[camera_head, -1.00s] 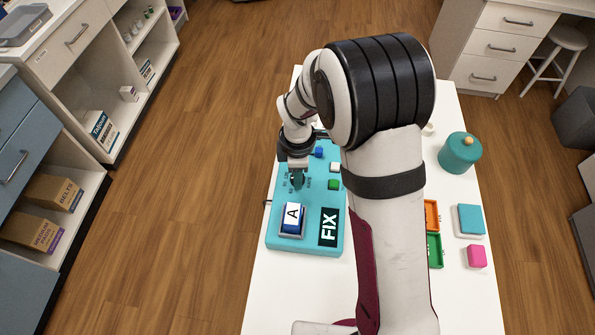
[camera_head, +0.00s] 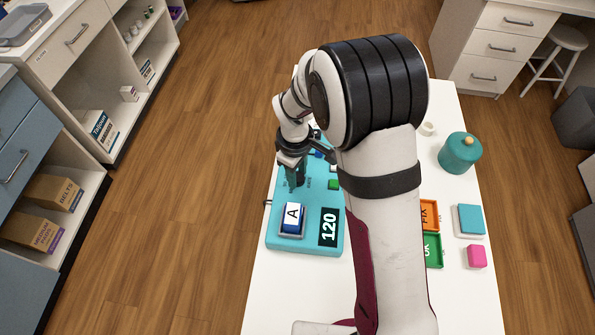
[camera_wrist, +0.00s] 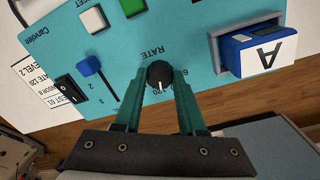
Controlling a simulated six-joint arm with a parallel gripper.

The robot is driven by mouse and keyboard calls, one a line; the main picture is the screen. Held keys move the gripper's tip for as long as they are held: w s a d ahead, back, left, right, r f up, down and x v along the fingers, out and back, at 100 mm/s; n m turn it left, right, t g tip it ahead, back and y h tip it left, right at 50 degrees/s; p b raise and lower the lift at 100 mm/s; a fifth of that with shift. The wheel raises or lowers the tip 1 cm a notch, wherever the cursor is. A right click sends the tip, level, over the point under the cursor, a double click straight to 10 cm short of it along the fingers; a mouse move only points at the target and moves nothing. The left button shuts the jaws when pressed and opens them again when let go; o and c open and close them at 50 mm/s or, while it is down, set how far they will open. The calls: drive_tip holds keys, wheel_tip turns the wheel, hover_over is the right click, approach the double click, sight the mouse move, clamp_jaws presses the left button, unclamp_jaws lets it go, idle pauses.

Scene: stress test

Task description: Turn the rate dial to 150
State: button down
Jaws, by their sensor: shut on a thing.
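The turquoise control panel (camera_head: 278,244) lies on the white table. Its black rate dial (camera_wrist: 159,74) shows in the wrist view under the word RATE, with its white pointer line toward the bottom, near a partly hidden mark ending in 20. My gripper (camera_wrist: 160,82) is shut on the dial, one green finger on each side. In the head view my gripper (camera_head: 295,180) is over the panel's left part and hides the dial. The panel's display (camera_head: 329,227) reads 120.
A blue block marked A (camera_head: 292,216) sits in the panel near the dial. A blue lever (camera_wrist: 88,66), a black switch (camera_wrist: 65,89), a white button (camera_wrist: 93,19) and a green button (camera_wrist: 132,7) are close by. Orange (camera_head: 429,214) and green (camera_head: 433,250) trays lie to the right.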

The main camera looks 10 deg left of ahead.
drive_tip(key=m, duration=0.5)
drive_tip(key=shift+m, duration=0.3)
drive_tip(key=m, duration=0.5)
drive_tip(key=shift+w, duration=0.1)
drive_tip(key=shift+m, duration=0.3)
drive_tip(key=shift+c, duration=2.4)
unclamp_jaws()
drive_tip(key=shift+g, duration=0.3)
drive_tip(key=shift+r, duration=0.1)
wheel_tip(320, 180, up, 16)
drive_tip(key=shift+a+f, duration=0.2)
drive_tip(key=shift+a, duration=0.2)
